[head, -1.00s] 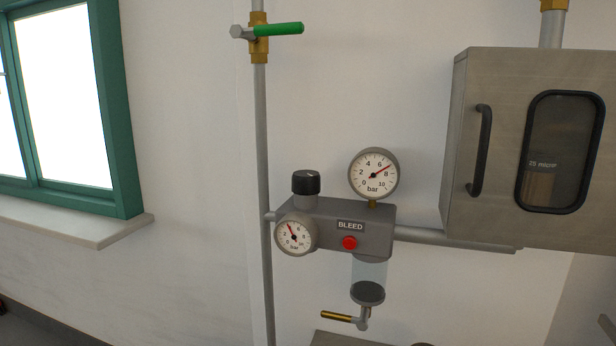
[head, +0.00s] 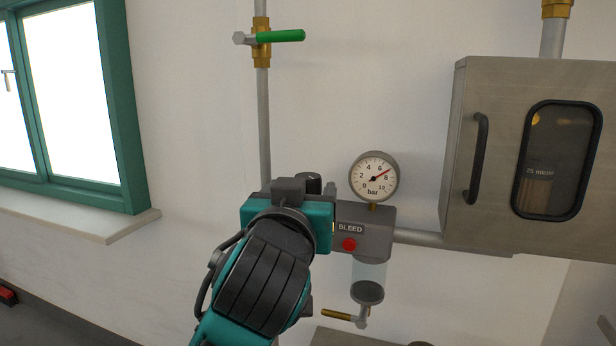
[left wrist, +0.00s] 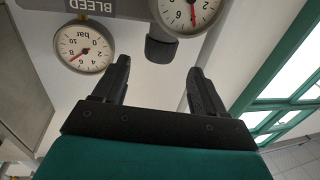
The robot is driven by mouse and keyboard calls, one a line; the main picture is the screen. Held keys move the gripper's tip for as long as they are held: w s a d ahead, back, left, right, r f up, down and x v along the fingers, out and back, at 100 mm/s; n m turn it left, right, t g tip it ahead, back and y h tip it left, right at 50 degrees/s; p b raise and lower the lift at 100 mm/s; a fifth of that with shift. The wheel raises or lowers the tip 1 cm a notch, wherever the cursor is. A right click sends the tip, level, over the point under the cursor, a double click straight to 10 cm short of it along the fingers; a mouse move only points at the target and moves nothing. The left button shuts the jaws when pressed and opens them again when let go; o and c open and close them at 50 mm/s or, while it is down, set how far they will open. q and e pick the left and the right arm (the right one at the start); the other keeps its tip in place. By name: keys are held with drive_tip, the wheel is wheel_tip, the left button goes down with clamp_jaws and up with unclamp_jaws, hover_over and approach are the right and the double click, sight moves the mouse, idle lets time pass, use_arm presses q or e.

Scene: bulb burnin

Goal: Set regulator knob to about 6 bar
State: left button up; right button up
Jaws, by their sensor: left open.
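The black regulator knob (head: 309,182) sits on top of the grey regulator block (head: 376,222), mostly hidden behind my left gripper in the head view. In the left wrist view the knob (left wrist: 160,50) lies between and beyond the fingertips of my left gripper (left wrist: 158,68), which is open and empty, apart from the knob. The upper gauge (head: 374,177) has its red needle at about 7 bar; it also shows upside down in the left wrist view (left wrist: 84,47). The lower gauge (left wrist: 188,10) is cut off there and hidden in the head view. My right gripper is not in view.
The red bleed button (head: 349,244) is just right of my left gripper in the head view. A green-handled valve (head: 280,36) is on the pipe above. A steel cabinet (head: 487,80) with a handle stands right. Bare wall lies left, towards the window.

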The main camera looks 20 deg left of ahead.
sight(308, 175)
use_arm(q)
drive_tip(key=w, duration=0.5)
drive_tip(key=w+a, duration=0.1)
drive_tip(key=w, duration=0.1)
drive_tip(key=shift+w+a+p, duration=0.1)
drive_tip(key=shift+w+p, duration=0.1)
drive_tip(key=shift+p, duration=0.1)
drive_tip(key=shift+c, duration=0.2)
drive_tip(key=c, duration=0.9)
